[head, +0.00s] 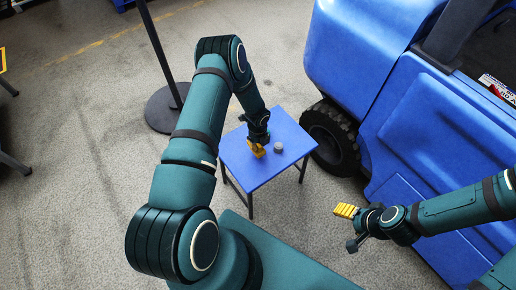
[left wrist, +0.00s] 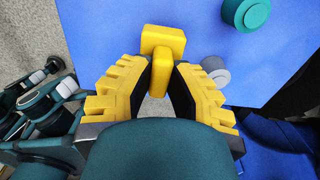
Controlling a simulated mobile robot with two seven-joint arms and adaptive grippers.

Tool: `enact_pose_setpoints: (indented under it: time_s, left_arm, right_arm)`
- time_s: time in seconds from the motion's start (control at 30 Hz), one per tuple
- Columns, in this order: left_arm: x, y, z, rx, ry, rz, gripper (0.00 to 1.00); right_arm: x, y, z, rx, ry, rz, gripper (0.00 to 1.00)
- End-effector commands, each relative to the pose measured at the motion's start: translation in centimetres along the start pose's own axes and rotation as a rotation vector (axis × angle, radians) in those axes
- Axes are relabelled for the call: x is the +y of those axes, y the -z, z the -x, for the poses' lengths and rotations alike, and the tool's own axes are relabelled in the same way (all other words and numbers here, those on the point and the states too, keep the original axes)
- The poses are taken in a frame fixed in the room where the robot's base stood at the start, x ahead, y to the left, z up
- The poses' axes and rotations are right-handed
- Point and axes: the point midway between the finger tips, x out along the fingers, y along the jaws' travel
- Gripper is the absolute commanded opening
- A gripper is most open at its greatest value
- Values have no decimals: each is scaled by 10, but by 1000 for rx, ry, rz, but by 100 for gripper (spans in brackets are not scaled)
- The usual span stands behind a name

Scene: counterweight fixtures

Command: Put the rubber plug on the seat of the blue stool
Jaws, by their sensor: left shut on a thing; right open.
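The blue stool (head: 265,168) stands on the floor in the middle of the head view; its seat also fills much of the left wrist view (left wrist: 110,25). My left gripper (head: 258,149) is over the seat. In the left wrist view its yellow fingers (left wrist: 160,85) are shut on a yellow T-shaped piece (left wrist: 163,42), which I take for the rubber plug. I cannot tell whether the plug touches the seat. My right gripper (head: 346,211) is open and empty, to the right of the stool.
A small grey round piece (head: 278,146) lies on the seat beside my left gripper. A teal round piece (left wrist: 246,12) is on the seat in the left wrist view. A blue vehicle (head: 365,50) with a black tyre (head: 330,140) stands close right; a post base (head: 165,108) is behind left.

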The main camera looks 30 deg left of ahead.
Motion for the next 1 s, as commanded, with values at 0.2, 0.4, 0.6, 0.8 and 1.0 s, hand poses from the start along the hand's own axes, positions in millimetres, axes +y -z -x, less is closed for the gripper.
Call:
enact_pose_setpoints:
  time_s: [0.2, 0.4, 0.6, 0.8, 1.0]
  left_arm:
    - [0, 0, -30, 0, 0, 1, 0]
    - [0, 0, -30, 0, 0, 1, 0]
    - [0, 0, -33, 1, -1, 0, 22]
    - [0, 0, -33, 1, 0, 0, 44]
    - [0, 0, -31, 0, 0, 1, 44]
  right_arm:
    - [3, 1, -8, 4, 0, 0, 69]
    - [3, 1, -8, 4, 0, 0, 69]
    - [3, 1, -8, 4, 0, 0, 69]
    - [3, 1, -8, 4, 0, 0, 69]
    - [3, 1, -8, 4, 0, 0, 69]
